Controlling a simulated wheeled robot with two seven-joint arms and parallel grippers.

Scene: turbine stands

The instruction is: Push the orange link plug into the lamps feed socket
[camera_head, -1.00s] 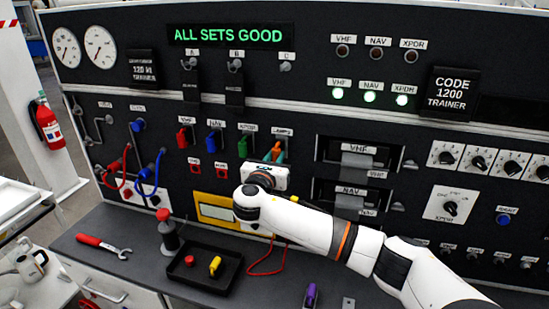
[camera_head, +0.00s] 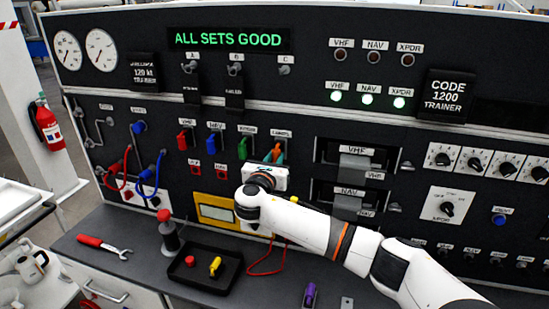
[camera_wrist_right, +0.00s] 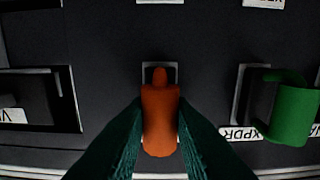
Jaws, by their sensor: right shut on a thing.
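The orange link plug (camera_wrist_right: 160,118) is between the fingers of my right gripper (camera_wrist_right: 160,135) in the right wrist view. Its narrow tip lies over a light-framed dark socket in the panel. I cannot tell how deep it sits. In the head view the orange plug (camera_head: 279,155) shows just above my right gripper (camera_head: 268,172), under the label that seems to read LAMPS (camera_head: 281,134). The gripper body hides the plug's lower part. My left gripper is not in view.
A green plug (camera_head: 246,147), a blue plug (camera_head: 214,141) and a red plug (camera_head: 184,139) sit in the same row to the left. The green plug also shows close by in the right wrist view (camera_wrist_right: 294,112). A black tray (camera_head: 205,273) with small parts stands on the shelf below.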

